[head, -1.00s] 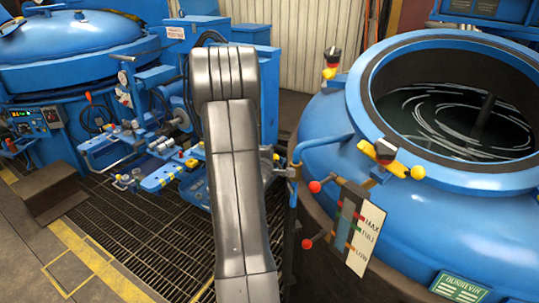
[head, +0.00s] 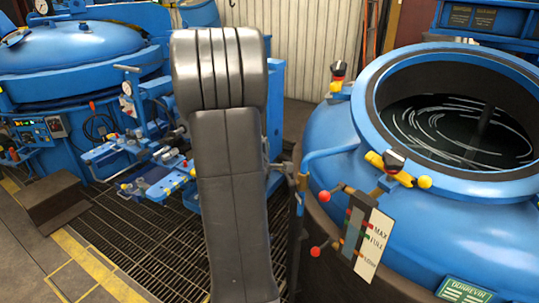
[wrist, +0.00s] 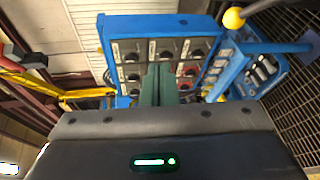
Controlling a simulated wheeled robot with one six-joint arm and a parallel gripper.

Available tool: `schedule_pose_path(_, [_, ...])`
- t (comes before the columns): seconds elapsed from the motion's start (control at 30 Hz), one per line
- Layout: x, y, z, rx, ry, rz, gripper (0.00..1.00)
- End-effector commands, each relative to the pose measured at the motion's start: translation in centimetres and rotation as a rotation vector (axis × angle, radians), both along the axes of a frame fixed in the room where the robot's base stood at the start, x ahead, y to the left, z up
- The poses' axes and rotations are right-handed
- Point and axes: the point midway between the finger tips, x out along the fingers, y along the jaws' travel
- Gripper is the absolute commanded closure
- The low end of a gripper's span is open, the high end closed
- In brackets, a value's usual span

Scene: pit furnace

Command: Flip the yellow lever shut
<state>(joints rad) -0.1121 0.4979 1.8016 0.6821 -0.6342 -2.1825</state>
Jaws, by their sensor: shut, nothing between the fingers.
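In the head view, a yellow lever (head: 401,174) with a round yellow end and a dark block sits on the near left rim of the open blue vessel (head: 345,222). A second small yellow and red fitting (head: 337,82) stands farther back on the rim. In the wrist view, my gripper (wrist: 160,78) is shut and empty, its greenish fingers in front of a blue panel with several dark round knobs (wrist: 187,86). A yellow ball (wrist: 233,18) is at upper right, and a yellow bar (wrist: 60,90) at left. I cannot tell which yellow part is the lever there. The head view does not show my gripper.
Red ball handles (head: 324,197) and a white level scale (head: 374,243) stand at the vessel's near side. Blue machinery (head: 140,160) and a lidded blue vessel (head: 75,50) are at left.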

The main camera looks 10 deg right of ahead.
Motion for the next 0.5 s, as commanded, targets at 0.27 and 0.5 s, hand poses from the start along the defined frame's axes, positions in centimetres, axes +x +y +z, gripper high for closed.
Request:
schedule_pose_path(0.27, [-0.93,0.84,1.7,0.0,0.001,0.001,1.0])
schedule_pose_path(0.5, [-0.96,0.87,1.71,0.0,0.001,0.0,1.0])
